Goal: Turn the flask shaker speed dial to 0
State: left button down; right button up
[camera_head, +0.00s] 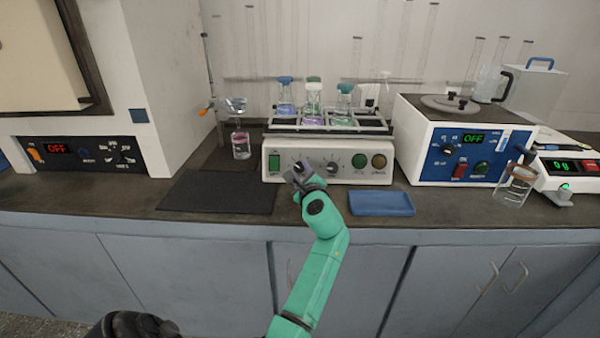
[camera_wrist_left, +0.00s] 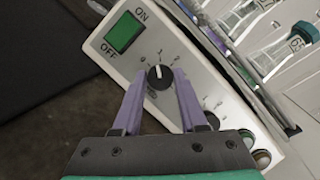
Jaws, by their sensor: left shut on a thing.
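The flask shaker (camera_head: 282,147) is a cream box with flasks on its top platform. In the left wrist view its front panel (camera_wrist_left: 186,64) carries a black dial (camera_wrist_left: 160,77) with a white pointer mark, pointing roughly toward the top of that picture. The scale marks around it are too small to read surely. My left gripper (camera_head: 300,172) is at the panel, its two purple fingers on either side of this dial, also in the left wrist view (camera_wrist_left: 160,84); it is shut on the dial. In the head view the gripper hides this dial. My right gripper is not in view.
A second knob (camera_head: 331,161) and two round buttons (camera_head: 379,161) sit to the right on the panel, a green ON/OFF switch (camera_wrist_left: 124,33) to the left. A dark mat (camera_head: 217,194) and a blue tray (camera_head: 381,204) lie in front. A blue-panelled device (camera_head: 428,168) stands to the right.

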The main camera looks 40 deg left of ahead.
pick_arm(q)
jog(key=n+g, duration=0.1)
jog(key=n, duration=0.2)
jog(key=n+g+p, duration=0.1)
jog(key=n, duration=0.2)
jog(key=shift+w+d+r, duration=0.1)
jog(key=shift+w+r, duration=0.05)
jog(key=shift+r, duration=0.05)
jog(key=shift+n, duration=0.4)
jog(key=shift+h, duration=0.3)
jog(key=shift+c, duration=2.2)
grip_release()
jog(key=shift+w, duration=0.1)
jog(key=shift+w+f, duration=0.1)
jog(key=shift+f, duration=0.05)
jog(key=shift+p, duration=0.3)
